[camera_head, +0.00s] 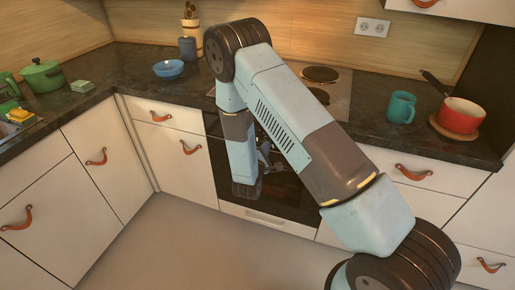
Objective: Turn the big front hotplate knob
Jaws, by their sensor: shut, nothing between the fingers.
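The hotplate (340,82) is set in the dark worktop, and two of its round dark plates show. My arm covers its left part and its front edge. The big front knob cannot be made out behind my arm. My gripper (268,160) is small and dark in front of the oven door (285,190), below the worktop edge and partly covered by my arm. It is shut, with nothing seen in it.
A blue bowl (169,68) and a utensil pot (188,48) stand left of the hotplate. A teal mug (401,107) and a red pan (461,114) on a wooden board stand right. White drawers with leather pulls (414,172) flank the oven. The floor in front is clear.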

